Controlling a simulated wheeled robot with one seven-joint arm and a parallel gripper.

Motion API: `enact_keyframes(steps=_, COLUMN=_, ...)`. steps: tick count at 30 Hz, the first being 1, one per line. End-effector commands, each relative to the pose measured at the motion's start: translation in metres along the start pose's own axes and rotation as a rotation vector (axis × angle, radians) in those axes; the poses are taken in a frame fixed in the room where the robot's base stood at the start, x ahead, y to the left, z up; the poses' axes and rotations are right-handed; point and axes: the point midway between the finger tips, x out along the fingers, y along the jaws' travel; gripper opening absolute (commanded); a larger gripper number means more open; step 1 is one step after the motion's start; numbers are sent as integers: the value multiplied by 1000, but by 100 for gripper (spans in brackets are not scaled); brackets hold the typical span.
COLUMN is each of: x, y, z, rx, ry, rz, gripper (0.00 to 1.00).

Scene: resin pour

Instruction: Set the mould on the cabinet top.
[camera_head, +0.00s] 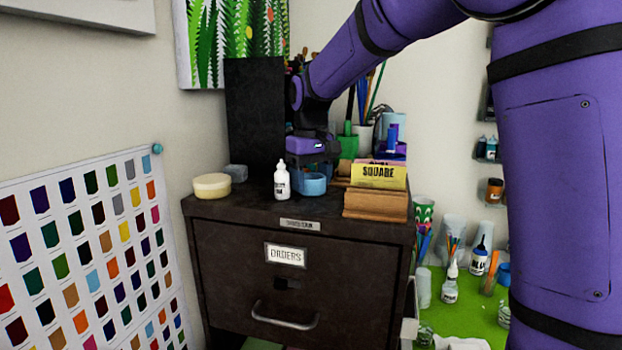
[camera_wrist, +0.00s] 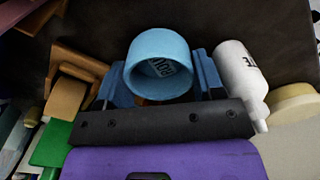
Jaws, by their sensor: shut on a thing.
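The mould is a light blue round cup (camera_head: 313,185) with an open top, over the front middle of the dark cabinet top (camera_head: 250,203). In the wrist view the mould (camera_wrist: 160,52) sits between the two blue fingers, with lettering visible inside it. My gripper (camera_wrist: 165,80) is shut on its sides; in the head view the gripper (camera_head: 312,170) reaches down to it from behind. The mould looks upright and very low over the cabinet top; I cannot tell whether its base touches the surface.
A white bottle (camera_head: 281,181) stands close left of the mould. A cream round tub (camera_head: 212,186) and grey block (camera_head: 236,173) are farther left. A wooden holder (camera_head: 375,205) with a yellow SQUARE card (camera_head: 379,176) is at right. A black panel (camera_head: 255,110) rises behind.

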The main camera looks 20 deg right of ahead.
Motion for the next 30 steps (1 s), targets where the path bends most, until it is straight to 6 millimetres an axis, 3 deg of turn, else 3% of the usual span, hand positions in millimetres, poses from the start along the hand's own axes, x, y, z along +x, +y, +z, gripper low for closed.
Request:
enact_keyframes(steps=3, x=2, y=0, z=0, rx=0, ry=-1, rz=0, gripper=35)
enact_keyframes(steps=4, x=2, y=0, z=0, rx=0, ry=-1, rz=0, gripper=66)
enact_keyframes(steps=5, x=2, y=0, z=0, rx=0, ry=0, rz=0, gripper=73)
enact_keyframes(steps=17, x=-6, y=0, z=0, rx=0, ry=1, rz=0, gripper=73)
enact_keyframes(steps=30, x=-85, y=0, z=-1, rx=0, ry=3, rz=0, gripper=73)
